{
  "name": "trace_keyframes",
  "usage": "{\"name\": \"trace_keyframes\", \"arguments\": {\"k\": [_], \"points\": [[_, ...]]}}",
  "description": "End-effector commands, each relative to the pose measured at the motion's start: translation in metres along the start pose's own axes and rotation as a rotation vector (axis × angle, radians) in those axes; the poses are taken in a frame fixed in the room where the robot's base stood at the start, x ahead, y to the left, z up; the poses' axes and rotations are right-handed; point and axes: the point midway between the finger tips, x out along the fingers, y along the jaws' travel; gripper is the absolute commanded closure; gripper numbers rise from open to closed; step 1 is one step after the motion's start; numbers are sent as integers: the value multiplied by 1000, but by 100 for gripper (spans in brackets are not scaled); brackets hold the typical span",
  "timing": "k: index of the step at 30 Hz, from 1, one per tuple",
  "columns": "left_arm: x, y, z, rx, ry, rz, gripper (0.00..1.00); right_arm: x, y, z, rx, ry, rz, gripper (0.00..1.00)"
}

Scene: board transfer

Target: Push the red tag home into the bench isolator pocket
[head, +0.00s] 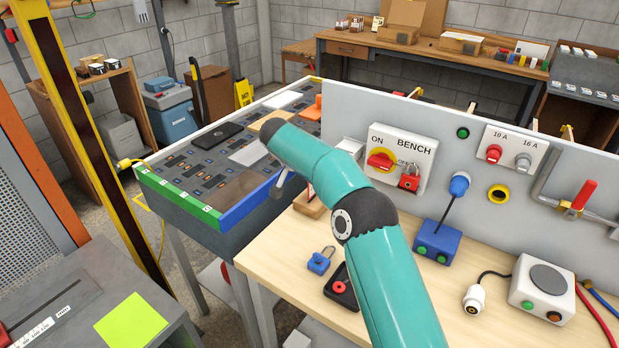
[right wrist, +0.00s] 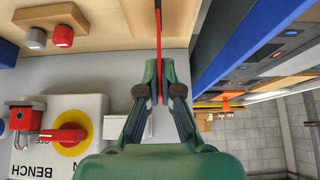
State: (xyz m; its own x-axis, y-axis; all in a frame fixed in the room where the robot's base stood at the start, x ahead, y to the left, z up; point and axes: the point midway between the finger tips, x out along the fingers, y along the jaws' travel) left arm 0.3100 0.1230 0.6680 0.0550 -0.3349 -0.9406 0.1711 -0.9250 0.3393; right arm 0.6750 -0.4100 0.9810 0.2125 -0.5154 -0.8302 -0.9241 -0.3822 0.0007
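The red tag (right wrist: 158,28) is a thin upright sheet, seen edge-on in the right wrist view. My right gripper (right wrist: 160,74) has its fingers close together on either side of it, shut on it. The tag's far end is at the wooden block (right wrist: 180,18); I cannot tell whether it is still in its slot. In the head view the block (head: 309,206) shows left of my right arm, which hides most of the gripper. The isolator (head: 413,148) is a white BENCH panel with a red handle. A pale box at its left side (head: 348,148) appears to be the pocket, apart from the tag. My left gripper is out of view.
A red padlock (head: 409,180) hangs on the isolator. A blue padlock (head: 320,261) and a black tray (head: 341,289) lie on the wooden bench (head: 275,252). A blue-edged board table (head: 253,201) stands left. A blue switch box (head: 437,243) is right of my arm.

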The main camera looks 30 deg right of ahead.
Motion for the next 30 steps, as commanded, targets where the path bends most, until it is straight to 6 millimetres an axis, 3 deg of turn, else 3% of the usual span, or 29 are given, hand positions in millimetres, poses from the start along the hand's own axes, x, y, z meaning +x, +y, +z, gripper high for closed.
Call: {"name": "trace_keyframes", "arguments": {"k": [30], "points": [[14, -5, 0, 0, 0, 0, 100, 14, 0, 9, 0, 0, 0, 100]]}}
